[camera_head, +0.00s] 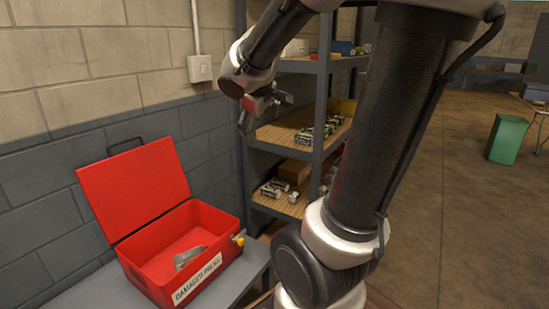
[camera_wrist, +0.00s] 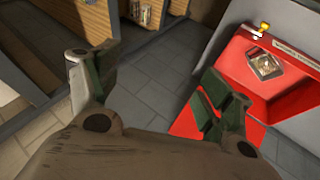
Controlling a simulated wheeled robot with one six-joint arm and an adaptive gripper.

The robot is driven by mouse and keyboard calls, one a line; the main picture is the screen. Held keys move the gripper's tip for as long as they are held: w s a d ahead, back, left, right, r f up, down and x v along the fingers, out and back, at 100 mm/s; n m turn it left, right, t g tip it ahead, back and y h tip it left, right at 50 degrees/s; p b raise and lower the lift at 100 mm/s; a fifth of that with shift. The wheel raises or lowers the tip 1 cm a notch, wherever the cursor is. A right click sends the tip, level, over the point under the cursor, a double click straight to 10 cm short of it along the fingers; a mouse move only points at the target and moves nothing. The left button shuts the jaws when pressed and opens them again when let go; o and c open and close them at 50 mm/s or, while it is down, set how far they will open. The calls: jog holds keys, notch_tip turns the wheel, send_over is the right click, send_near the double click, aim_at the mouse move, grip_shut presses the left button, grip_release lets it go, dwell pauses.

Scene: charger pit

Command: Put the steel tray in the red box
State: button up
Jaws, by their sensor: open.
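The red box (camera_head: 215,222) stands on a grey surface with its lid (camera_head: 136,190) open against the wall. Its front label reads "DAMAGED PACKS". A small grey metal piece, seemingly the steel tray (camera_head: 190,257), lies inside on the box floor. It also shows in the wrist view (camera_wrist: 266,66), inside the red box (camera_wrist: 232,65) at the upper right. My gripper (camera_head: 264,112) is open, up in the air right of and above the box, in front of the shelving. In the wrist view its spread fingers (camera_wrist: 158,85) hold nothing between them.
A shelf unit (camera_head: 321,110) with battery-like packs (camera_head: 320,129) and boxes stands right of the red box. A yellow latch (camera_head: 239,240) sits on the box's side. A green bin (camera_head: 507,138) stands far right on open floor. A wall switch (camera_head: 200,68) is above.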

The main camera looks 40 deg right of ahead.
jog(key=s+a+f+m+g+y, duration=0.1)
jog(key=s+a, duration=0.3)
jog(key=s, duration=0.5)
jog(key=s+a+f+m+g+y, duration=0.1)
jog(key=s+a+m+y, duration=0.1)
jog(key=s+a, duration=0.3)
jog(key=s+y, duration=0.1)
jog(key=s, duration=0.2)
jog(key=shift+s+m, duration=0.3)
jog(key=shift+s, duration=0.05)
jog(key=shift+d, duration=0.1)
